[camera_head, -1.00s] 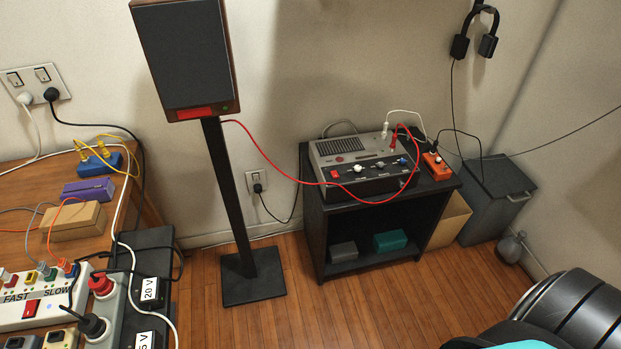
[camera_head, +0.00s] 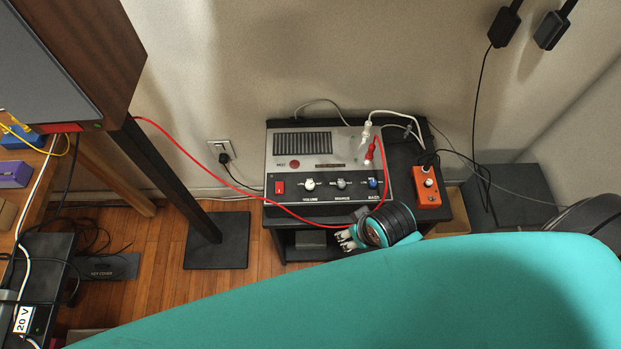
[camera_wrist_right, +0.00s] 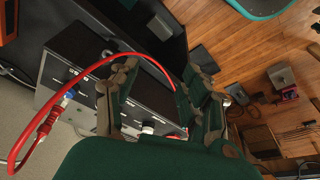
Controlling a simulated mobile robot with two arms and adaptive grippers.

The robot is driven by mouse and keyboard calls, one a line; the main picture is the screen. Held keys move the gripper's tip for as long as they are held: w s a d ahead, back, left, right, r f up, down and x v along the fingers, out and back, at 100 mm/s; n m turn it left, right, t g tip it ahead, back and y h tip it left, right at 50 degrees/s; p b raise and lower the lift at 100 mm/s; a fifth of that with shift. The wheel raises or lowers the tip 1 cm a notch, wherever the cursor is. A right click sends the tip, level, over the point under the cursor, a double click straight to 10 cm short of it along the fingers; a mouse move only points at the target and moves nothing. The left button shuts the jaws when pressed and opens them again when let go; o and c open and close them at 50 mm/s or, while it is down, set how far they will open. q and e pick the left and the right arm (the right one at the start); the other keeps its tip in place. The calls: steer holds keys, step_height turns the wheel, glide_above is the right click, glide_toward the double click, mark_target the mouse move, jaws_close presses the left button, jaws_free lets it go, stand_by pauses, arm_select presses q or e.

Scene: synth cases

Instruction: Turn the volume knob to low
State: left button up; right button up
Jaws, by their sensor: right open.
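The amplifier (camera_head: 325,165), a grey and black box, sits on a black stand. Its white volume knob (camera_head: 309,184) is on the front panel, between the red switch and the grey source knob (camera_head: 341,184); its setting is too small to read. My right gripper (camera_head: 350,238) is below and in front of the panel, near the source and bass knobs in the picture. In the right wrist view, its fingers (camera_wrist_right: 158,95) are apart and empty, with a white knob (camera_wrist_right: 148,129) showing beyond, between them. My left gripper is not in view.
A red cable (camera_head: 240,183) droops across the amplifier's front, close to my right gripper; it also arches across the right wrist view (camera_wrist_right: 95,68). An orange pedal box (camera_head: 428,186) stands at the right. A speaker (camera_head: 75,60) on a post is at the left.

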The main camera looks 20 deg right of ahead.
steer(key=w+a+r+n+g+y, duration=0.1)
steer(key=w+a+r+n+y, duration=0.2)
steer(key=w+a+r+n, duration=0.8)
steer(key=n+g+h, duration=0.2)
steer(key=n+h, duration=0.2)
glide_toward(310, 184)
step_height(310, 184, down, 9)
steer(key=shift+d, duration=0.1)
steer(key=shift+c, duration=0.3)
jaws_close()
